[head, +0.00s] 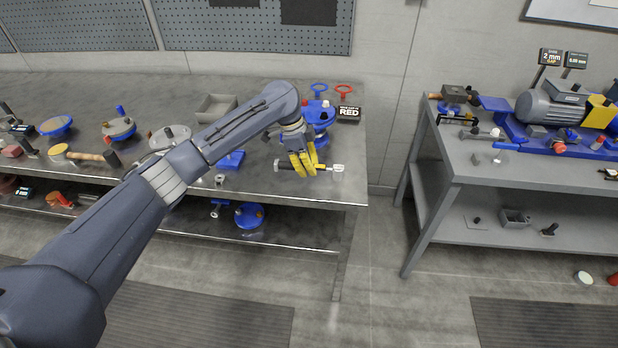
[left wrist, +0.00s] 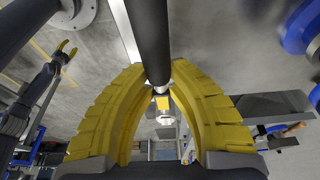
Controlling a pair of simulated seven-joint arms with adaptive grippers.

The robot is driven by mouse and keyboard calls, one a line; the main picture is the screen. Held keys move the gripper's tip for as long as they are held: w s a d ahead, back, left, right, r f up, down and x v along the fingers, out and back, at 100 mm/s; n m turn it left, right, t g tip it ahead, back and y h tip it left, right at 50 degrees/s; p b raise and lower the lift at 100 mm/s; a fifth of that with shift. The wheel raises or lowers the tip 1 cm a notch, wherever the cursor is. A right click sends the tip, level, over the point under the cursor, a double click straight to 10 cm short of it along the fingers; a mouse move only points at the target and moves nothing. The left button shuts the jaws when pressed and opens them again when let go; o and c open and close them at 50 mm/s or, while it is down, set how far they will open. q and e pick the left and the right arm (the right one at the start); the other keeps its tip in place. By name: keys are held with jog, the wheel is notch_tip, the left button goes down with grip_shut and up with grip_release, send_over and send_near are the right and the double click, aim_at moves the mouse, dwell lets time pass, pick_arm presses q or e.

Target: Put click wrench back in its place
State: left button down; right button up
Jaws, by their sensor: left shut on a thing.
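The click wrench (head: 322,167) has a dark handle and pale metal ends. It lies sideways across my left gripper (head: 303,166), at the right front part of the long metal bench (head: 260,181). My left gripper's yellow fingers are shut around its middle; I cannot tell whether it touches the bench top. In the left wrist view the black handle (left wrist: 148,40) runs up between the fingers (left wrist: 165,95), which hide part of it. My right gripper (left wrist: 66,48) shows small at the left of that view, its yellow fingers apart and nothing between them.
A blue device (head: 318,114) and a RED sign (head: 348,113) stand behind the wrench. A grey bin (head: 216,105) and several blue fixtures lie left. A perforated board (head: 260,25) hangs behind. A second bench (head: 480,165) with a motor (head: 550,108) stands right, across a floor gap.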

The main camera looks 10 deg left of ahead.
aim_at(312, 186)
pick_arm(q)
jog(key=shift+f, duration=2.15)
jog(key=shift+f, duration=0.1)
jog(key=c, duration=1.3)
grip_release()
jog(key=shift+c, duration=0.2)
jog(key=v, duration=1.2)
